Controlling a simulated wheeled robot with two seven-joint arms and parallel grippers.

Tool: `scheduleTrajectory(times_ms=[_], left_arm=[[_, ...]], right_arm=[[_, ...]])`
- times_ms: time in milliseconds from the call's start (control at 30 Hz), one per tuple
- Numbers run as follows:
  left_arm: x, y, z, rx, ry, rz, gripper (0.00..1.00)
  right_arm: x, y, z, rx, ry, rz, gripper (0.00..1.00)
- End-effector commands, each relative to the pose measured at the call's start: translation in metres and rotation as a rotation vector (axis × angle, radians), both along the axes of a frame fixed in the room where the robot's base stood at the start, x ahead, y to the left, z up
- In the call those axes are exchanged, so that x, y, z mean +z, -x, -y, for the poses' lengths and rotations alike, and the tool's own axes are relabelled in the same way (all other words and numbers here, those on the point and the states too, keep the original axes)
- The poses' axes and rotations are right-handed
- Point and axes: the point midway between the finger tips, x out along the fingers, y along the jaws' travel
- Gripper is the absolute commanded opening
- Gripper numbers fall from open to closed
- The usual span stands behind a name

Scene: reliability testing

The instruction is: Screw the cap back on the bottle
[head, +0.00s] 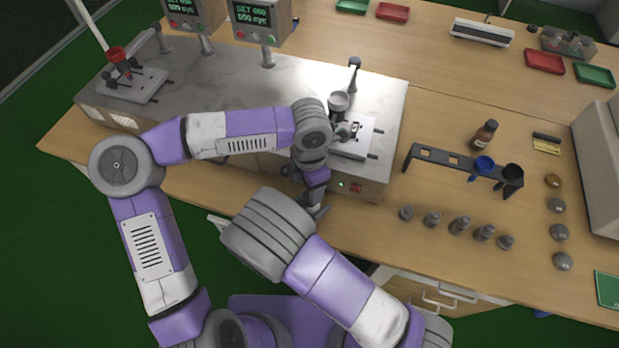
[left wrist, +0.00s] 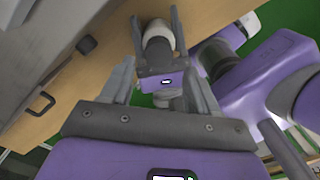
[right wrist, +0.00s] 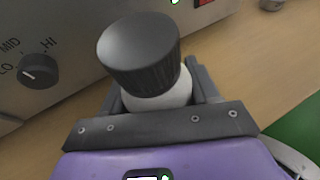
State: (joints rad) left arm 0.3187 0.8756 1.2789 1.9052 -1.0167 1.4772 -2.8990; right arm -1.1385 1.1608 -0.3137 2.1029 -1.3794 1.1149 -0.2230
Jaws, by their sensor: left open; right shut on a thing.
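A white bottle (right wrist: 162,98) with a ribbed black cap (right wrist: 140,58) stands between the fingers of my right gripper (right wrist: 158,90) in the right wrist view. That gripper is shut on the bottle's body. The cap sits over the bottle's top; I cannot tell how tightly. In the left wrist view the bottle (left wrist: 156,28) and its dark cap (left wrist: 158,54) show beyond my left gripper (left wrist: 161,76), which is open and empty, its fingers spread and apart from the cap. In the head view my left gripper (head: 316,203) points downward, and my right arm hides the bottle and right gripper.
A steel test machine (head: 350,98) stands just behind my grippers; its knob (right wrist: 38,70) is near the bottle. On the wooden bench (head: 440,160) to the right are a black rack (head: 440,158), a brown bottle (head: 485,135) and several grey weights (head: 459,226).

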Motion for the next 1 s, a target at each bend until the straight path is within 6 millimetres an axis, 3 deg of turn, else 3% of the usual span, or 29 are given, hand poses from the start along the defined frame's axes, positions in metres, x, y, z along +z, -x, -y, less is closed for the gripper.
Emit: scheduleTrajectory(times_ms=[600,1000], left_arm=[[0.016,0.007,0.02,1.18,0.006,-0.055,0.6],[0.021,0.007,0.022,1.986,-0.023,-0.068,0.6]], right_arm=[[0.0,0.0,0.0,0.0,0.0,0.001,0.0],[0.0,0.0,0.0,0.0,0.0,0.001,0.0]])
